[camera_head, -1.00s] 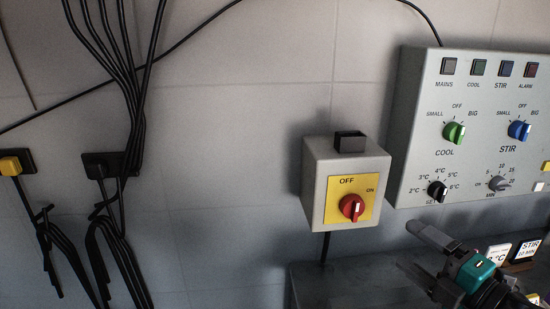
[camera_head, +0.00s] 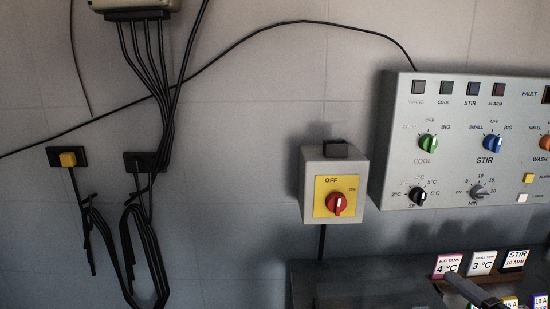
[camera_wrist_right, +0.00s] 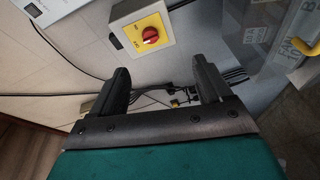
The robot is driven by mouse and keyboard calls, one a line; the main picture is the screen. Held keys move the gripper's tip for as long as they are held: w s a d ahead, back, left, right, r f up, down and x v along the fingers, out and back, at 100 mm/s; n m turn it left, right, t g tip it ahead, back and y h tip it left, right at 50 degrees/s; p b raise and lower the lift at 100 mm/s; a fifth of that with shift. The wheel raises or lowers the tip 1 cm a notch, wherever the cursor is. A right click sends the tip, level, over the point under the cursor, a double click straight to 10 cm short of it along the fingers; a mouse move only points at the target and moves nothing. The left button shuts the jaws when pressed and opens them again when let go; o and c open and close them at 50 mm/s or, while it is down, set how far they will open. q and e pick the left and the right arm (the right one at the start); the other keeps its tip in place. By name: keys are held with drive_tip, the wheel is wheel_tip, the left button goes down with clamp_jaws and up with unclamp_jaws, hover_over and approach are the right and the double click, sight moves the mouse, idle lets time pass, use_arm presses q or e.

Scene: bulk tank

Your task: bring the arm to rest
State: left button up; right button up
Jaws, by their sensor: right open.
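My right gripper (camera_wrist_right: 158,78) is open in the right wrist view, its two dark fingers apart with nothing between them. In the head view only a dark part of my right arm shows at the bottom right, in front of the small cards. The grey switch box (camera_head: 333,184) with a yellow plate and red knob (camera_head: 337,203) hangs on the wall. It also shows in the right wrist view (camera_wrist_right: 128,14), beyond the fingers and apart from them. My left gripper is not in view.
A grey control panel (camera_head: 400,150) with green, blue and black knobs hangs right of the switch box. Label cards, including a 4 °C card (camera_head: 448,264), stand on a dark surface (camera_head: 350,285) below.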

drive_tip(key=s+a+f+m+g+h, duration=0.1)
drive_tip(key=s+a+f+m+g, duration=0.1)
drive_tip(key=f+m, duration=0.4)
drive_tip(key=s+a+f+m+g+h, duration=0.2)
drive_tip(key=a+f+m, duration=0.4)
drive_tip(key=f, duration=0.8)
drive_tip(key=shift+s+m, duration=0.7)
drive_tip(key=shift+s, duration=0.2)
drive_tip(key=a+f+m, duration=0.1)
drive_tip(key=a, duration=0.1)
drive_tip(key=s+a+f+m+g, duration=0.1)
drive_tip(key=a, duration=0.1)
drive_tip(key=s+a+f+g+y, duration=0.1)
drive_tip(key=a+f, duration=0.1)
drive_tip(key=shift+s+a+m, duration=0.25)
drive_tip(key=shift+a+m, duration=0.05)
drive_tip(key=shift+m, duration=0.1)
drive_tip(key=shift+c, duration=0.3)
